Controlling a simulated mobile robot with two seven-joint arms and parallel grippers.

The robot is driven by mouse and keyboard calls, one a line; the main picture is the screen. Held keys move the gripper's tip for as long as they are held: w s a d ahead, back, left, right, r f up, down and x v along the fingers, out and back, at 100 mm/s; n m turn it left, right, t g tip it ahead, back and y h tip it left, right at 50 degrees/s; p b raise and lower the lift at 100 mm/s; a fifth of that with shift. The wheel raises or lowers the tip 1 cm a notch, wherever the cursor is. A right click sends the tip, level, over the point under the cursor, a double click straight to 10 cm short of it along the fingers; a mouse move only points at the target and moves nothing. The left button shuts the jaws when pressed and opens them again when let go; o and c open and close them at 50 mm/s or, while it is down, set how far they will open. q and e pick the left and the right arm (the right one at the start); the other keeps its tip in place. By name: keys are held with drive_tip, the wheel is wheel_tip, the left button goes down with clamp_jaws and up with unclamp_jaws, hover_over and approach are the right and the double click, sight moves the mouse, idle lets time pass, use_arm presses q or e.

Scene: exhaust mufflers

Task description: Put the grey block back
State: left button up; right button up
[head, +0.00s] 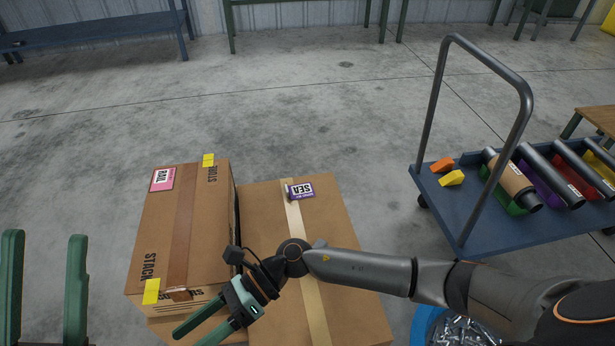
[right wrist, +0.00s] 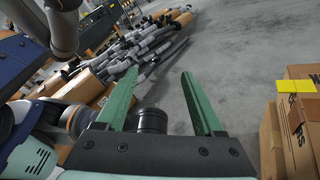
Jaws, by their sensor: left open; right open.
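I cannot make out a grey block in either view. My left gripper (head: 45,238) stands open and empty at the lower left of the head view, its two green fingers pointing up, left of the boxes. My right gripper (head: 188,338) hangs over the front of the cardboard boxes, its green fingers pointing to the lower left. In the right wrist view my right gripper (right wrist: 155,76) is open with nothing held between its fingers. An orange block (head: 442,165) and a yellow block (head: 452,178) lie on the left end of the blue cart (head: 455,211).
A taller cardboard box (head: 153,225) stands beside a lower one (head: 345,235). A blue tub of metal parts (head: 460,332) is at the front. Floor behind the boxes is clear.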

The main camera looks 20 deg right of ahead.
drive_tip(key=s+d+r+m+t+y, duration=0.15)
drive_tip(key=r+m+t+y, duration=0.25)
drive_tip(key=r+m, duration=0.4)
drive_tip(key=d+r+m+t+y, duration=0.2)
drive_tip(key=r+m+t+y, duration=0.15)
drive_tip(key=r+m, duration=0.45)
drive_tip(key=d+r+m+t+h, duration=0.4)
drive_tip(key=d+r+m+t, duration=0.2)
drive_tip(key=m, duration=0.5)
drive_tip(key=d+r+m+t+h, duration=0.4)
drive_tip(key=d+r+m+t, duration=0.2)
drive_tip(key=d+m+t, duration=0.4)
drive_tip(key=shift+w+d+r+m+t, duration=0.25)
drive_tip(key=shift+m+t, duration=0.55)
drive_tip(key=shift+t, duration=0.35)
drive_tip(key=shift+a+y, duration=0.1)
drive_tip(key=shift+y, duration=0.15)
